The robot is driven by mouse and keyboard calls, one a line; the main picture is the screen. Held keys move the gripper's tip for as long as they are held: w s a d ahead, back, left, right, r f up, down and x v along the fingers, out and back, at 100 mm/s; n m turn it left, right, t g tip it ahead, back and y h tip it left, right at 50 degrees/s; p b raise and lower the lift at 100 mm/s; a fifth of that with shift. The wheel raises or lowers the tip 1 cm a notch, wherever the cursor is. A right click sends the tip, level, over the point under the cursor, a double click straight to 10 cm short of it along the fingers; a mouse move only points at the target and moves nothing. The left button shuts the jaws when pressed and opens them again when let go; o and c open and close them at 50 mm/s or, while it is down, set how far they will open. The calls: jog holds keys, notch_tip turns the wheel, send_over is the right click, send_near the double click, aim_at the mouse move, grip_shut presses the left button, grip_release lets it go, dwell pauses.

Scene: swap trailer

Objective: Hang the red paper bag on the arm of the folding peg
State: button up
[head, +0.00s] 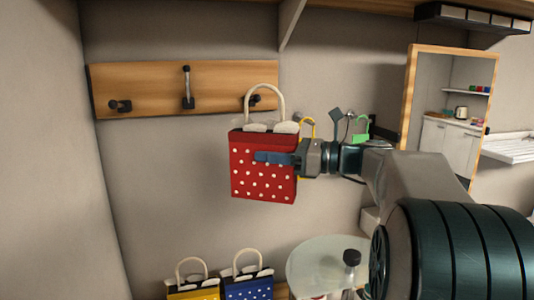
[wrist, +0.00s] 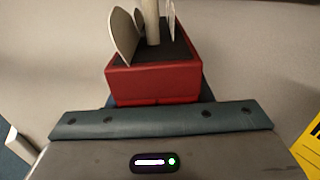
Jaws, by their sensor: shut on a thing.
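The red paper bag (head: 262,182) with white dots hangs upright from my gripper (head: 274,157), in front of the wall and below the board's right end. My gripper is shut on the bag's upper part; a blue finger lies across its front. The bag's pale handle loop (head: 265,88) stands up and overlaps the right peg in the picture; I cannot tell the depth between them. The middle peg (head: 187,87) has a thin arm standing upright and looks like the folding peg. In the wrist view the red bag (wrist: 155,80) is just beyond the jaw (wrist: 160,118).
The wooden board (head: 150,85) also carries a left peg (head: 120,105) and a right peg (head: 256,99). A yellow bag (head: 193,292) and a blue bag (head: 248,288) stand below. A round glass table (head: 318,255) holds a dark-capped bottle (head: 351,262). A framed mirror (head: 411,90) is at right.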

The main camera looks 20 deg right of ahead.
jog(key=w+f+p, duration=0.2)
jog(key=w, duration=0.9)
jog(key=shift+f, duration=0.35)
dwell(0.7)
dwell(0.6)
jog(key=o, duration=1.1)
jog(key=shift+o, duration=0.2)
